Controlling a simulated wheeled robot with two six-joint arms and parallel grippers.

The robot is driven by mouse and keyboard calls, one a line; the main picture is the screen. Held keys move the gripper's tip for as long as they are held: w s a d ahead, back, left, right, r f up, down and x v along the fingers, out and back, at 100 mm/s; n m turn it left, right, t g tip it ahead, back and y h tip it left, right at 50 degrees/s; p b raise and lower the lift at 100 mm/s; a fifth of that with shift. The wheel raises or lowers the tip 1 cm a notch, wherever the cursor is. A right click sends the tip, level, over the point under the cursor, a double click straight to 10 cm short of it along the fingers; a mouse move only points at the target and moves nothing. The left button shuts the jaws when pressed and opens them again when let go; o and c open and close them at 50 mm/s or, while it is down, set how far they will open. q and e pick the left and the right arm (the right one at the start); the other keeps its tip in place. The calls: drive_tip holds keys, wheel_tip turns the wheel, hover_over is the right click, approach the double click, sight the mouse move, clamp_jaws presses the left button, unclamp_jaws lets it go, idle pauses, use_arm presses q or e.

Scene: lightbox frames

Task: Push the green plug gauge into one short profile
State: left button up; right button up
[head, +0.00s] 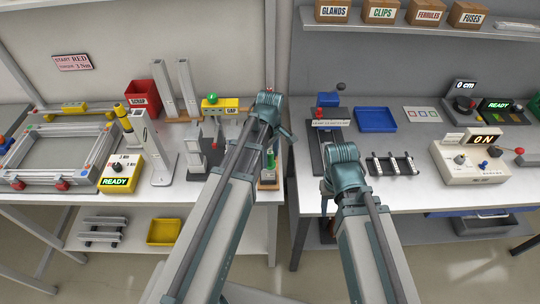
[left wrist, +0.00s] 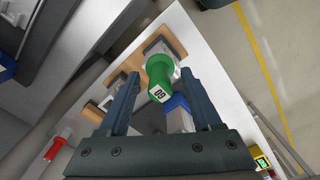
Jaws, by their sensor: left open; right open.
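The green plug gauge (left wrist: 160,76) shows between the two fingers of my open left gripper (left wrist: 160,84) in the left wrist view. Its end face carries a small white label. I cannot tell whether the fingers touch it. In the head view a green part of it (head: 270,159) shows just right of my left arm, at the bench's front edge. My right gripper (head: 328,190) hangs below its wrist near the right bench's front edge, partly hidden. Several short grey profile pieces (head: 103,224) lie on the lower left shelf; I cannot tell whether these are the short profiles.
A blue part (left wrist: 179,113) stands beside the green gauge. On the right bench are a blue tray (head: 375,119), a dark rack (head: 392,165) and a control box (head: 468,160). A profile frame (head: 60,152) and a yellow box (head: 122,172) stand on the left bench.

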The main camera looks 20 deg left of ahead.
use_arm(q)
wheel_tip(320, 180, up, 14)
drive_tip(key=p, duration=1.3)
drive_tip(key=shift+f+p, duration=0.15)
drive_tip(key=shift+p, duration=0.15)
drive_tip(key=s+d+f+m+y+b, duration=0.1)
drive_tip(key=s+d+f+m+b, duration=0.9)
drive_tip(key=m, duration=0.7)
drive_tip(key=s+f+b, duration=0.3)
drive_tip(key=s, duration=0.1)
drive_tip(key=shift+s+d+f+m+b, duration=0.15)
drive_tip(key=shift+d+f+m+b, duration=0.05)
drive_tip(key=shift+f+m+b, duration=0.2)
